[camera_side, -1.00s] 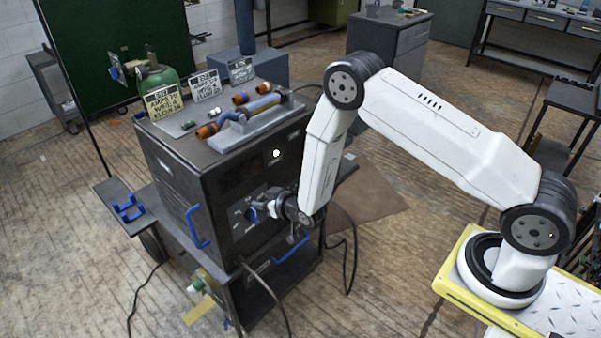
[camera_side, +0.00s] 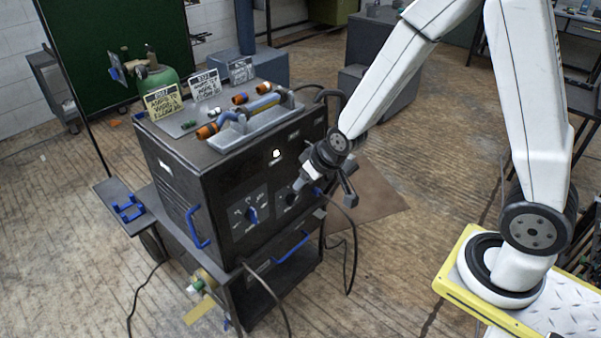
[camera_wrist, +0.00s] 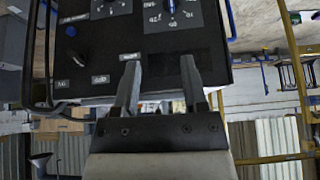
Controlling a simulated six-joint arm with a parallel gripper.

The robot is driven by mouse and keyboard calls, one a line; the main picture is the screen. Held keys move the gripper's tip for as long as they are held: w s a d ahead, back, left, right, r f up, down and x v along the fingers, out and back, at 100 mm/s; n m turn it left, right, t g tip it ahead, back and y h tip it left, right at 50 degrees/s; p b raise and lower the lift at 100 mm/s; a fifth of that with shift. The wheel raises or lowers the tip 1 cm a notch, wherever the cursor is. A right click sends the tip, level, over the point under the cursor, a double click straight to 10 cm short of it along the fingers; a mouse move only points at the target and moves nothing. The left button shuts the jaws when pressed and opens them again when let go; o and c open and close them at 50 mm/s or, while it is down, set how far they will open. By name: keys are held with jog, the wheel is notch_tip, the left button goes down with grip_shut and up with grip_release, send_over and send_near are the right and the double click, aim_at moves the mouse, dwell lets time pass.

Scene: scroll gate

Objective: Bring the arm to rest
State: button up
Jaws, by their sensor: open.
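My gripper (camera_side: 300,184) is in front of the upper right of the dark machine's front panel (camera_side: 262,185) in the side view. In the wrist view my gripper (camera_wrist: 160,66) shows two grey fingers spread apart with nothing between them. A left knob (camera_side: 252,214) with a blue pointer shows uncovered on its dial plate. A right knob (camera_side: 291,198) sits close by the fingers; whether they touch it cannot be told.
The machine's top carries a torch (camera_side: 245,118) on a grey holder, and several signs (camera_side: 163,101). Blue handles (camera_side: 197,228) stick out from its front. A black cable (camera_side: 352,250) hangs at its right. Open floor lies between the machine and my base.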

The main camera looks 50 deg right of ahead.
jog(key=s+d+r+g, duration=0.1)
jog(key=s+r+g, duration=0.2)
jog(key=s, duration=0.9)
jog(key=shift+s+r+g, duration=0.2)
jog(key=shift+r+g, duration=0.1)
jog(key=shift+r, duration=0.25)
